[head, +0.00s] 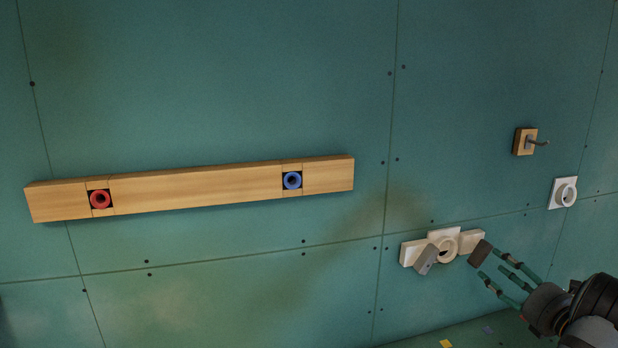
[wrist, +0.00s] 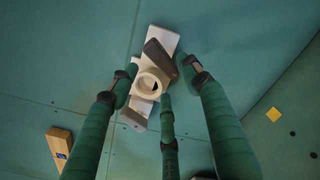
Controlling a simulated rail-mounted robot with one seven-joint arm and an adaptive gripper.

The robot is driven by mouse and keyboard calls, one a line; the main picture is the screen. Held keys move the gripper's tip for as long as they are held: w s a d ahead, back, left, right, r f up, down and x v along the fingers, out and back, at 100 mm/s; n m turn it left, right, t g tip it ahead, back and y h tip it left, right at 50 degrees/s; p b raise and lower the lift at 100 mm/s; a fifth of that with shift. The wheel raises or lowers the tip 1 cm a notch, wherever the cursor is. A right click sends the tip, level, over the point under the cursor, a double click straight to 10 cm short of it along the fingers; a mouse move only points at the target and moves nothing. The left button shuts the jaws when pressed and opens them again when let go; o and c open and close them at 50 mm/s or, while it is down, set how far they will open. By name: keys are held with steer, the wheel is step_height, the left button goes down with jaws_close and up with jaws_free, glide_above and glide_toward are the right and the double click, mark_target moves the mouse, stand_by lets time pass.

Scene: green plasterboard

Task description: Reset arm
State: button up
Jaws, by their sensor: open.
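My gripper (head: 487,265) is at the lower right in the head view, in front of the wall. Its green fingers are spread and nothing shows between them there. In the wrist view the spread fingers (wrist: 160,82) point towards a white fixture (wrist: 168,38) with a round ring and a grey piece (wrist: 160,57) slanting out. The same fixture (head: 411,254) is on the wall just left of my fingertips in the head view. The fingers partly overlap it in the wrist view; I cannot tell whether any fingertip touches it.
A wooden beam (head: 200,186) with a red ring (head: 100,199) and a blue ring (head: 292,180) is at the left. A hook on a wooden plate (head: 525,141) and a white round-ringed fitting (head: 565,193) are at the right. Open green wall lies above the fixture.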

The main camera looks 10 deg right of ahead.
mark_target(483, 254)
steer(key=w, duration=0.5)
steer(key=w+a, duration=0.1)
steer(key=w, duration=0.1)
steer(key=shift+w, duration=0.3)
steer(key=shift+w+r+m+p, duration=0.2)
steer(key=shift+r+m+p, duration=0.3)
steer(key=shift+p, duration=0.5)
steer(key=shift+m+p, duration=0.7)
steer(key=shift+p, duration=0.1)
steer(key=shift+s+r+m+p, duration=0.15)
steer(key=shift+m+p, duration=0.95)
steer(key=shift+p, duration=0.1)
steer(key=shift+m+p, duration=1.5)
steer(key=shift+m, duration=0.3)
steer(key=shift+f, duration=0.2)
steer(key=shift+m, duration=0.3)
steer(key=shift+d+f, duration=0.1)
